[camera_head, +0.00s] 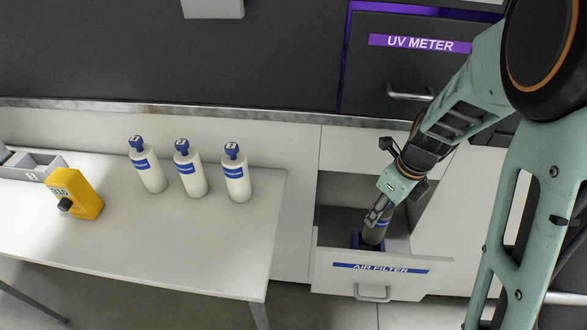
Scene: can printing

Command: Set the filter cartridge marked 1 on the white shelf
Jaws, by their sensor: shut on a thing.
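My gripper (377,212) reaches down into the open drawer marked AIR FILTER (345,258). It is shut on a grey-brown cartridge (374,233). Three white cartridges with blue caps and blue bands stand upright in a row on the white table: left (151,174), middle (191,174) and right (237,181). Their cap marks are too small to read surely.
The white table (150,235) has free room in front of the cartridges. A yellow device (78,195) and a grey compartment tray (32,170) stand at its left. A closed drawer marked UV METER (400,75) is above right. My arm fills the right side.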

